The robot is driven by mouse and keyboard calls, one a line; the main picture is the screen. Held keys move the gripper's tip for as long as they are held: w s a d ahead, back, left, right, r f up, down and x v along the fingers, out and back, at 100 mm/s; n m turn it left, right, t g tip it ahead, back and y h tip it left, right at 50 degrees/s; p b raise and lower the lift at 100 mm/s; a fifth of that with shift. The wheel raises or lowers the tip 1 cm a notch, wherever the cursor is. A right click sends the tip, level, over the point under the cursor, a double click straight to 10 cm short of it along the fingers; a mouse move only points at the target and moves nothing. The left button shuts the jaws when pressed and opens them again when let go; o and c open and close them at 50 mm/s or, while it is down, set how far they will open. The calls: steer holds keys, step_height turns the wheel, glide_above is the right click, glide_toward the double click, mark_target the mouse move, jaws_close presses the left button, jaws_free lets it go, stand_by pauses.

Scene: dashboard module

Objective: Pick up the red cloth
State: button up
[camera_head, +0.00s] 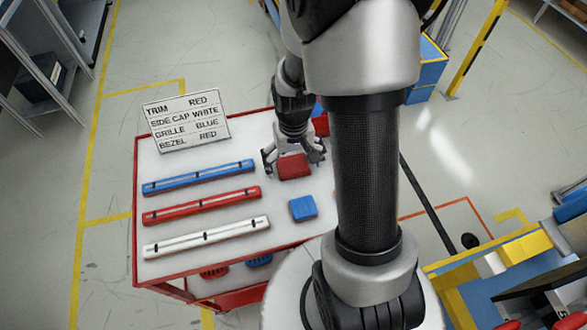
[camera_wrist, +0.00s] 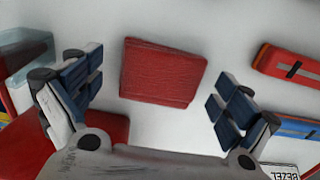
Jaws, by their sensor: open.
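The red cloth (camera_head: 294,167) is a folded, flat rectangle lying on the white top of the cart (camera_head: 231,236). In the wrist view the cloth (camera_wrist: 160,72) lies slightly tilted, with bare white surface around it. My gripper (camera_head: 293,160) points down at the cloth from its far side. Its fingers (camera_wrist: 158,90) are spread wide, one on each side of the cloth, and in the wrist view they show gaps to its edges. The gripper is open and holds nothing. The exact height of the fingertips above the cart top is hard to tell.
A blue cloth (camera_head: 303,208) lies nearer on the cart. Blue (camera_head: 198,177), red (camera_head: 202,206) and white (camera_head: 206,237) trim bars lie at the left. A sign (camera_head: 187,120) stands at the back left.

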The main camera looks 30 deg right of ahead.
mark_target(294, 165)
steer(key=shift+r, duration=0.1)
steer(key=c, duration=1)
steer(key=shift+c, duration=0.2)
step_height(294, 165, up, 20)
steer(key=p, duration=0.7)
